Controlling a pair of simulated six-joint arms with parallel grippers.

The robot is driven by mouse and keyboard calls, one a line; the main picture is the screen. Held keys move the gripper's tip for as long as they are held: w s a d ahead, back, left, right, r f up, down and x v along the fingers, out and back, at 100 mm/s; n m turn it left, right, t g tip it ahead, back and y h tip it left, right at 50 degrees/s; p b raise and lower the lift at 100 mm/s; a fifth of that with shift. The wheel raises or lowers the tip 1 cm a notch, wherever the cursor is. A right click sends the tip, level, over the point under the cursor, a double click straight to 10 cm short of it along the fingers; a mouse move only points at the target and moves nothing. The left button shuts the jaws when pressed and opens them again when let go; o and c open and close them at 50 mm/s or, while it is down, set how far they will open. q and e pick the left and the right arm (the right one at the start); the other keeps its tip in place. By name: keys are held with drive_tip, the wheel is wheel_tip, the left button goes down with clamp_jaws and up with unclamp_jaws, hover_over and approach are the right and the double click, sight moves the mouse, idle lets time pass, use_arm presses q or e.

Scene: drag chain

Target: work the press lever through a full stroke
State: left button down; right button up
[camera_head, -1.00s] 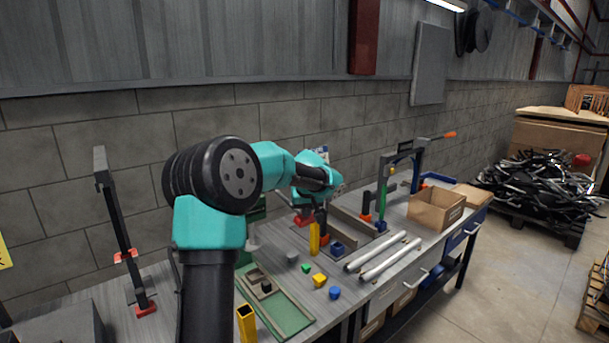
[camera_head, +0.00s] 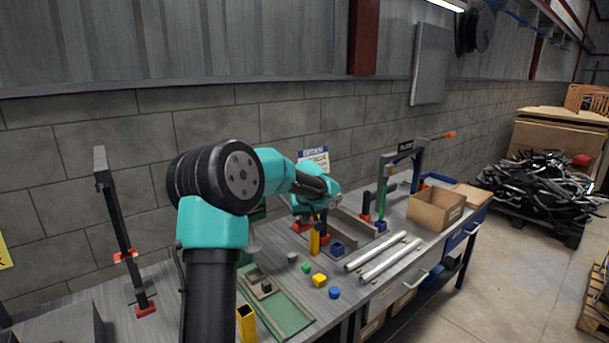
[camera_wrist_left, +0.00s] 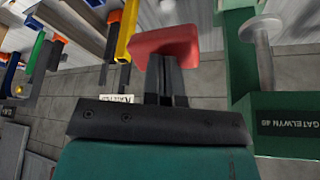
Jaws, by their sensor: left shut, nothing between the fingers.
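A dark blue-grey press-like frame (camera_head: 402,157) stands at the right of the bench. A lever with an orange grip (camera_head: 450,134) points right from it. I cannot tell which one the task's press is. My left gripper (camera_wrist_left: 166,80) is shut and empty. A red block (camera_wrist_left: 165,42) lies just beyond its fingertips; contact is unclear. In the head view my arm partly hides the green machine. My right gripper is not in view.
Yellow, green and blue small blocks (camera_head: 319,280) lie at the front of the bench, beside two silver tubes (camera_head: 384,251). A green tray (camera_head: 290,318) is near my arm. An open cardboard box (camera_head: 432,210) stands right. A dark post (camera_head: 115,220) rises at left.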

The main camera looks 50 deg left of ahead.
use_arm(q)
drive_tip(key=shift+a+f, duration=0.15)
drive_tip(key=shift+f, duration=0.55)
drive_tip(key=shift+a+f, duration=0.15)
drive_tip(key=shift+f, duration=0.5)
wheel_tip(320, 180, up, 14)
drive_tip(key=shift+r, duration=0.15)
idle(0.3)
idle(0.6)
